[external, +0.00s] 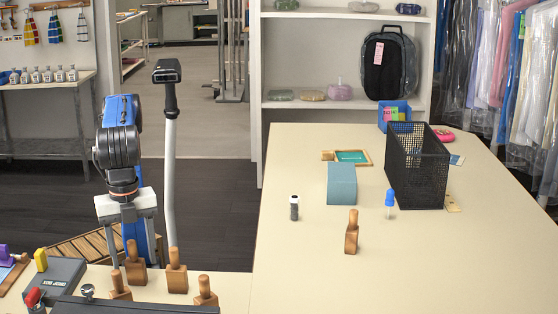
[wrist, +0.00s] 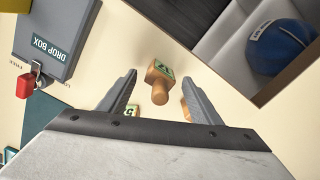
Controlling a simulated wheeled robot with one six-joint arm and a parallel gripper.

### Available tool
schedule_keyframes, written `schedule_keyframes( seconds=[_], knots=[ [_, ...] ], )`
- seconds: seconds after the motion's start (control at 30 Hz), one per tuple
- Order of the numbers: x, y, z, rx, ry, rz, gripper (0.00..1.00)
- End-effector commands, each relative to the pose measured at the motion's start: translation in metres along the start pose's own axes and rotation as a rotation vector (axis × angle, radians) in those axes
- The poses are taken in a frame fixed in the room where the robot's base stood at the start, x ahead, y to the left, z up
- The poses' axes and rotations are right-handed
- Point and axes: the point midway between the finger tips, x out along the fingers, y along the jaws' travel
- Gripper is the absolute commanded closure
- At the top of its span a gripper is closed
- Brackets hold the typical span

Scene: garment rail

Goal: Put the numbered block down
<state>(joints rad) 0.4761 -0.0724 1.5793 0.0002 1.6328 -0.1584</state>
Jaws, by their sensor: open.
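Several wooden numbered blocks with peg-like knobs stand on the near left counter, among them one block (external: 135,275) below my gripper (external: 132,253). In the wrist view, a block with a green number label (wrist: 160,72) lies between and slightly beyond my open fingers (wrist: 158,82); its number is hard to read. The fingers appear apart from it, and nothing is held. Another block, labelled 5 (wrist: 130,109), is partly hidden by my gripper. One more wooden block (external: 351,238) stands alone on the right table.

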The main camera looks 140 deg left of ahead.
Motion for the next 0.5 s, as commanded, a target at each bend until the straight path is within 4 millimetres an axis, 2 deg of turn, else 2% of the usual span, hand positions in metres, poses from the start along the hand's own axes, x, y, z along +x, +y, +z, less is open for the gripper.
schedule_keyframes(
  seconds=[0.1, 0.3, 0.5],
  knots=[
    [-0.025, 0.000, -0.001, 0.000, 0.001, 0.000, 0.42],
    [-0.059, 0.000, -0.001, 0.000, 0.002, 0.000, 0.42],
    [-0.079, 0.000, 0.000, 0.000, 0.000, 0.000, 0.42]
  ],
)
